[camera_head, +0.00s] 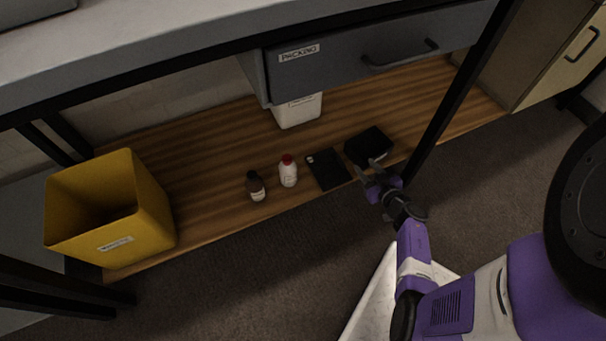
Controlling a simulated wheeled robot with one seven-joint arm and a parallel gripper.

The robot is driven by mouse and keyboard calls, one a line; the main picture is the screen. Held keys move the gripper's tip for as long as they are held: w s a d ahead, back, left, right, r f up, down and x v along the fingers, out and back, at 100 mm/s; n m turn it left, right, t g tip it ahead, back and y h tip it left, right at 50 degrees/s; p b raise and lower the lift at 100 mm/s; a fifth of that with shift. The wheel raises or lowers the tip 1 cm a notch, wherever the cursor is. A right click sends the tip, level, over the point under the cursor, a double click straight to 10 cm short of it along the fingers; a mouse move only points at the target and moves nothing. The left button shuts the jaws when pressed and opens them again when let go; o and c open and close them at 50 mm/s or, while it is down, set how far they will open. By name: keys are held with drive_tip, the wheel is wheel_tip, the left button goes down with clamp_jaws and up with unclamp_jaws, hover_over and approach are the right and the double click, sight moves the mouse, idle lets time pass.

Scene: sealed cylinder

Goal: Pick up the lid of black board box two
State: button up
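A black box (369,144) sits on the wooden lower shelf, near its front edge and left of the dark table leg. A flat black piece (328,170) with a small pale label lies beside it on the left. I cannot tell which of the two is box two or its lid. My gripper (368,170) is open, its two fingers spread and pointing toward the shelf. It is just in front of the black box and right of the flat piece. No object shows between the fingers. Whether a finger touches the box is unclear.
A white bottle with a red cap (288,171) and a brown bottle (255,186) stand left of the flat piece. A yellow bin (110,210) is at the far left. A white container (298,110) stands behind, under a grey drawer (375,60). The dark table leg (445,115) is close on the right.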

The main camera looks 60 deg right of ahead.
sight(343, 163)
drive_tip(key=shift+m+y, duration=0.4)
drive_tip(key=shift+y, duration=0.3)
drive_tip(key=w+a+f, duration=0.1)
drive_tip(key=w+a+f+b, duration=0.1)
drive_tip(key=w+f, duration=0.1)
drive_tip(key=shift+w+a+f+b, duration=0.1)
drive_tip(key=shift+a+b, duration=0.1)
drive_tip(key=shift+b, duration=0.1)
drive_tip(key=b+x, duration=0.2)
drive_tip(key=x, duration=0.1)
drive_tip(key=b+x, duration=0.2)
drive_tip(key=shift+w+d+r, duration=0.1)
drive_tip(key=shift+w+r, duration=0.2)
drive_tip(key=shift+w, duration=0.1)
drive_tip(key=shift+c, duration=0.2)
clamp_jaws()
